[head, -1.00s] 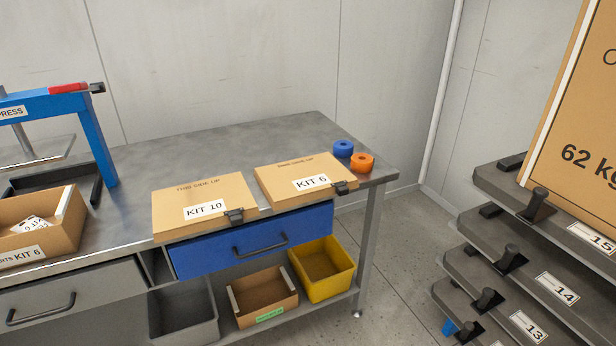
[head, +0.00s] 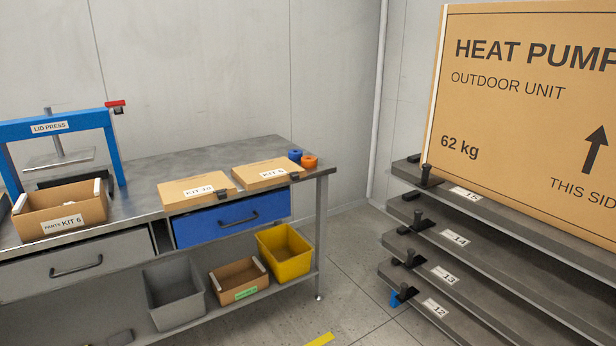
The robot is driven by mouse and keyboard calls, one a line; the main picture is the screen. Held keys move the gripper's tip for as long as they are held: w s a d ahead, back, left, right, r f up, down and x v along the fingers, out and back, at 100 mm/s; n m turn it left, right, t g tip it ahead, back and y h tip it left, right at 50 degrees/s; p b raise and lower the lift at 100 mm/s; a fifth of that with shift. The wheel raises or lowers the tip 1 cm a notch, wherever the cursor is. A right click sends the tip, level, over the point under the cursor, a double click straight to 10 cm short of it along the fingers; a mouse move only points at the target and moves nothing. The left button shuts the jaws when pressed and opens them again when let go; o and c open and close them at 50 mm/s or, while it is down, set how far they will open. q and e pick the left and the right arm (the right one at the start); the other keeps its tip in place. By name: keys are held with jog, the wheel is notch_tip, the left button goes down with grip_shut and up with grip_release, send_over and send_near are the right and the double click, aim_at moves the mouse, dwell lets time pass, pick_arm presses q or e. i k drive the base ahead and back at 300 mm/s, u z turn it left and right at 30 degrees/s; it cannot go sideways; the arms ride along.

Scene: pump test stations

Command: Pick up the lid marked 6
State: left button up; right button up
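The lid marked KIT 6 (head: 266,172) is a flat tan cardboard piece with a white label and a dark clip at its front right corner. It lies on the grey workbench near its right end, above the blue drawer. A similar lid marked KIT 10 (head: 192,191) lies just left of it. A cardboard box marked PARTS KIT 6 (head: 62,222) stands further left on the bench. Neither of my grippers is in view.
A blue lid press (head: 60,126) stands at the bench's left. Blue and orange rolls (head: 310,161) sit at the right corner. Grey, cardboard and yellow bins (head: 286,268) stand on the lower shelf. A rack (head: 468,243) bears a large heat pump carton (head: 530,140) at right.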

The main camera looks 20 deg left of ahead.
aim_at(258, 175)
jog(key=z, duration=0.3)
jog(key=i, duration=1.2)
